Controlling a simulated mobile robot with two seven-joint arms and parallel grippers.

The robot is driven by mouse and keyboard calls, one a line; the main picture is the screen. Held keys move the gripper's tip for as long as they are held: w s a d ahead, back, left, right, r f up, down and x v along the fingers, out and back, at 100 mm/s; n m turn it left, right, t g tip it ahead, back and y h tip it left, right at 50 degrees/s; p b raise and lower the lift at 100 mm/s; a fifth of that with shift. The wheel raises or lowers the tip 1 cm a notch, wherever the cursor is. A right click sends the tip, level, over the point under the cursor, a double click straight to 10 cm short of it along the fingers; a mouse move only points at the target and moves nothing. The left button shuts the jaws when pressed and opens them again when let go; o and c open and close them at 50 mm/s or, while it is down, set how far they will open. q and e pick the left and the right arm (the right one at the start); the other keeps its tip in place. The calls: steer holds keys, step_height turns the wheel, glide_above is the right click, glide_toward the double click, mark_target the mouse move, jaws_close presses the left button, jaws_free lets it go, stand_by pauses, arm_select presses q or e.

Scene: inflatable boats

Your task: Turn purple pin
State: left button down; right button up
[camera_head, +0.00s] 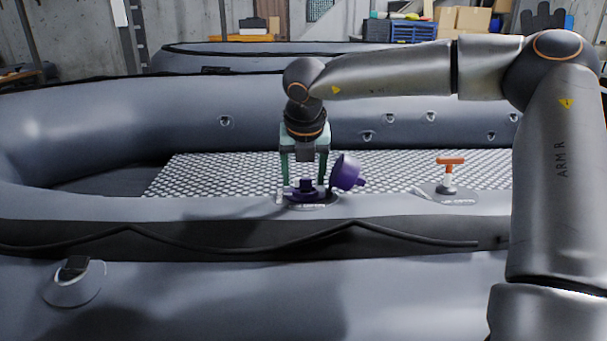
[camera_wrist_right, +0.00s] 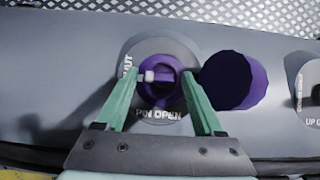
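The purple pin (camera_head: 306,186) stands in a purple valve on the boat's grey tube. In the right wrist view the purple valve ring (camera_wrist_right: 160,98) sits on a round grey plate (camera_wrist_right: 182,50) lettered "PIN OPEN", with more lettering at its left. A small pale piece shows at the pin. My right gripper (camera_head: 305,176) points down over the valve. Its two green fingers are apart, one on each side of the pin, as the right wrist view (camera_wrist_right: 161,75) shows. I cannot tell whether they touch it. My left gripper is out of view.
An open purple cap (camera_head: 346,172) stands just right of the valve, close to the right finger. An orange T-handle (camera_head: 450,161) stands on another plate farther right. A black rope (camera_head: 130,234) runs along the near tube. Chequered flooring (camera_head: 230,172) lies behind.

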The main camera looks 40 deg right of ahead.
jaws_close()
stand_by(0.3)
